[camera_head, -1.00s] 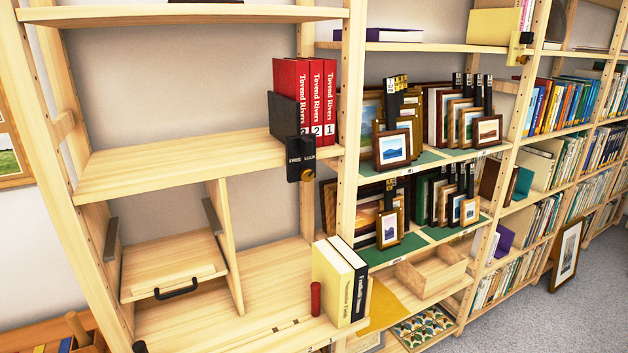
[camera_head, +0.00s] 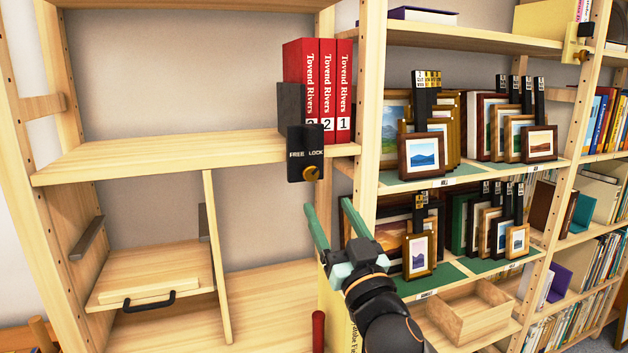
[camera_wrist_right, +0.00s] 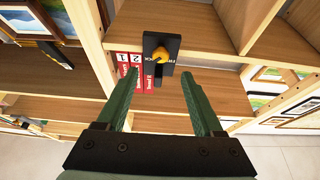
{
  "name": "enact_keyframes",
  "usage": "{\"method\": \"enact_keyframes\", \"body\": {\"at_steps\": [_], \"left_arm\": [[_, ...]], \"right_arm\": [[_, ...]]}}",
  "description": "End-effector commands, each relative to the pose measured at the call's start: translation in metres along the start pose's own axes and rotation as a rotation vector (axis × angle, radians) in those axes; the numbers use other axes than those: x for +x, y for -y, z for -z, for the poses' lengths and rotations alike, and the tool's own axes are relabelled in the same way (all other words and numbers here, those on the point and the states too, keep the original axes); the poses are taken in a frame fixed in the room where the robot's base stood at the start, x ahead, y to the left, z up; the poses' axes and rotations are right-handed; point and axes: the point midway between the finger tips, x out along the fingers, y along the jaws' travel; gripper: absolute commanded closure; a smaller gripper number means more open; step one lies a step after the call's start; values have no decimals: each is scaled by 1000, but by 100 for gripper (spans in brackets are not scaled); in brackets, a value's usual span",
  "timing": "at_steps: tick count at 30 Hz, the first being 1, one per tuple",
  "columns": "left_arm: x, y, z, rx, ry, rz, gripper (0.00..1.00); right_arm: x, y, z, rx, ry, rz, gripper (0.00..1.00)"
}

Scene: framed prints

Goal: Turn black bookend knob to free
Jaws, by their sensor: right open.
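The black bookend (camera_head: 303,140) stands at the left of the red books on the upper shelf. Its front plate hangs over the shelf edge and reads FREE at left and LOCK at right. The brass knob (camera_head: 311,173) sits at the plate's lower right, below LOCK. My right gripper (camera_head: 327,205), with green fingers, is open and empty below and in front of the knob. In the right wrist view the bookend plate (camera_wrist_right: 150,42) and the knob (camera_wrist_right: 160,55) lie ahead, between the fingertip lines of my right gripper (camera_wrist_right: 160,75), apart from them. My left gripper is not in view.
Red books (camera_head: 328,90) stand against the bookend. A wooden post (camera_head: 368,110) rises to their right, with framed pictures (camera_head: 424,155) beyond. A red cylinder (camera_head: 318,330) stands below, beside books partly hidden by my arm. The upper shelf (camera_head: 170,155) is clear to the left.

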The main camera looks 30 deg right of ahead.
Motion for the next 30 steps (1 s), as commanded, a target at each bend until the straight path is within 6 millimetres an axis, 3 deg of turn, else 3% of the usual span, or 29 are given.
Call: {"method": "enact_keyframes", "body": {"at_steps": [6,13,27,30], "left_arm": [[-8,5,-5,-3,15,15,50],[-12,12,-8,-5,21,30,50],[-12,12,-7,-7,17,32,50],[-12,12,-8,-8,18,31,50]], "right_arm": [[46,-1,2,-3,0,-1,31],[79,0,0,-1,2,0,31],[90,0,-2,-1,3,2,31],[90,0,-2,-1,3,2,43]]}}
